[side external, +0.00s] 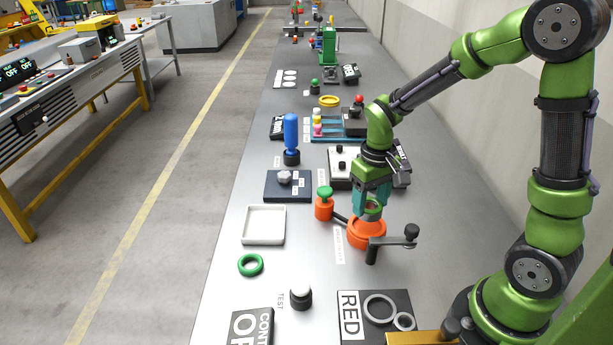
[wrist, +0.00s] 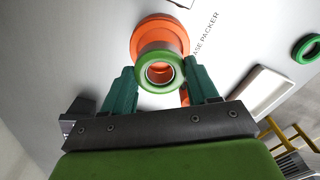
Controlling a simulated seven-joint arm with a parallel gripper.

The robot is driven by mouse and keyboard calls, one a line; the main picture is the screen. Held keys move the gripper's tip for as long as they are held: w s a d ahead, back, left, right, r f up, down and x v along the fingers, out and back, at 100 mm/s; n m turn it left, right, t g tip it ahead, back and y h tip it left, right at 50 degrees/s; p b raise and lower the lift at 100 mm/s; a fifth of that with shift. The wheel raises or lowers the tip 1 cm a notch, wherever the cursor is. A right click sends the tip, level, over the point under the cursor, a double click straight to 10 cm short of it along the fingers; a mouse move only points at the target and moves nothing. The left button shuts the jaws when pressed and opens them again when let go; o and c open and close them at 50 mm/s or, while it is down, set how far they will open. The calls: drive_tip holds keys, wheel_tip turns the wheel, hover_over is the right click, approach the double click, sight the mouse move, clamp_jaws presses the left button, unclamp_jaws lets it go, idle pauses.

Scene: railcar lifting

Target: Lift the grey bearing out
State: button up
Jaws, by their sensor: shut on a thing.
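The orange grease packer (side external: 366,236) stands on the bench, a round orange cup with a side handle. Whether the ring touches the packer I cannot tell.
A dark crank lever (side external: 390,242) stands close in front of the packer. An orange canister with green knob (side external: 324,206) is just left. A white tray (side external: 245,239) and a loose green ring (side external: 260,265) lie further left. The bench between them is clear.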

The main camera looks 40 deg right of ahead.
sight(370, 206)
drive_tip(key=shift+r, duration=1.5)
